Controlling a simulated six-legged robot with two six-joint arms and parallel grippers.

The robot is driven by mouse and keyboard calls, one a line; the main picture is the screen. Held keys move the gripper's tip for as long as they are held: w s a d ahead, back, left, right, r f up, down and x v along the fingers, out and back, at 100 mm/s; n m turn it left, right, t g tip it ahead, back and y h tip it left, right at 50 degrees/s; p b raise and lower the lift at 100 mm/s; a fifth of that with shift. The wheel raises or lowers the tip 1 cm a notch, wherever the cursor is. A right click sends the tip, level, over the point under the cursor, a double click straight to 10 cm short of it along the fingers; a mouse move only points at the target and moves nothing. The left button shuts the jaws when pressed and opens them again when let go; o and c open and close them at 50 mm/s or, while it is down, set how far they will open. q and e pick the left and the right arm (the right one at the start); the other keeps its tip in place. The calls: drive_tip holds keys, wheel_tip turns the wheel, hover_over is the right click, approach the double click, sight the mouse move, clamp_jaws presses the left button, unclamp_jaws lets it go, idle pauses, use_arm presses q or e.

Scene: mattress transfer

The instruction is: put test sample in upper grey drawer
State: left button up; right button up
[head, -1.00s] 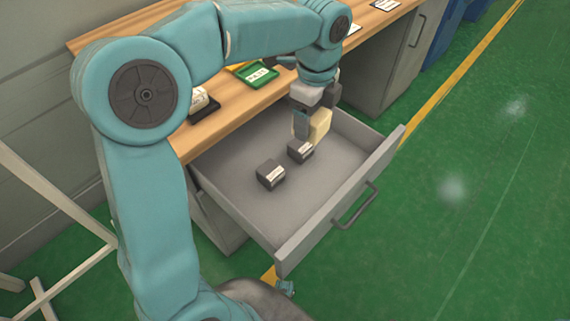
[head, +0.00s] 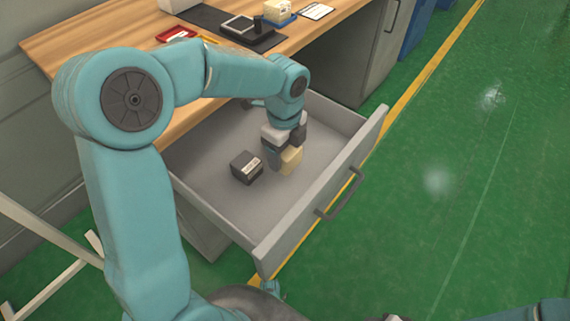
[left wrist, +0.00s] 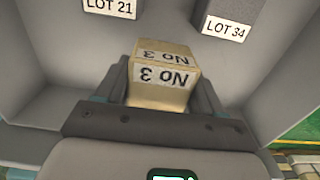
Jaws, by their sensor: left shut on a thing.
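The test sample appears to be a pale yellow box (head: 291,160), labelled "NO 3" in the left wrist view (left wrist: 163,72). My left gripper (head: 282,158) is shut on it, with a finger on each side, low inside the open grey drawer (head: 318,211). The drawer is the one just under the wooden worktop and is pulled well out. I cannot tell whether the box touches the drawer floor.
A dark box (head: 246,168) stands in the drawer. The left wrist view shows two dark boxes, labelled "LOT 21" (left wrist: 110,8) and "LOT 34" (left wrist: 228,18), close to the yellow box. The worktop (head: 100,40) holds a red tray (head: 177,34) and a black mat.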

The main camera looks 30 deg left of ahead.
use_arm(q)
wheel_tip(320, 180, down, 4)
drive_tip(key=shift+f+b, duration=0.25)
drive_tip(key=shift+b, duration=0.25)
drive_tip(key=shift+f, duration=0.1)
drive_tip(key=o, duration=1.1)
wheel_tip(320, 180, up, 12)
drive_tip(key=p, duration=0.4)
drive_tip(key=shift+f, duration=0.2)
drive_tip(key=shift+r, duration=0.35)
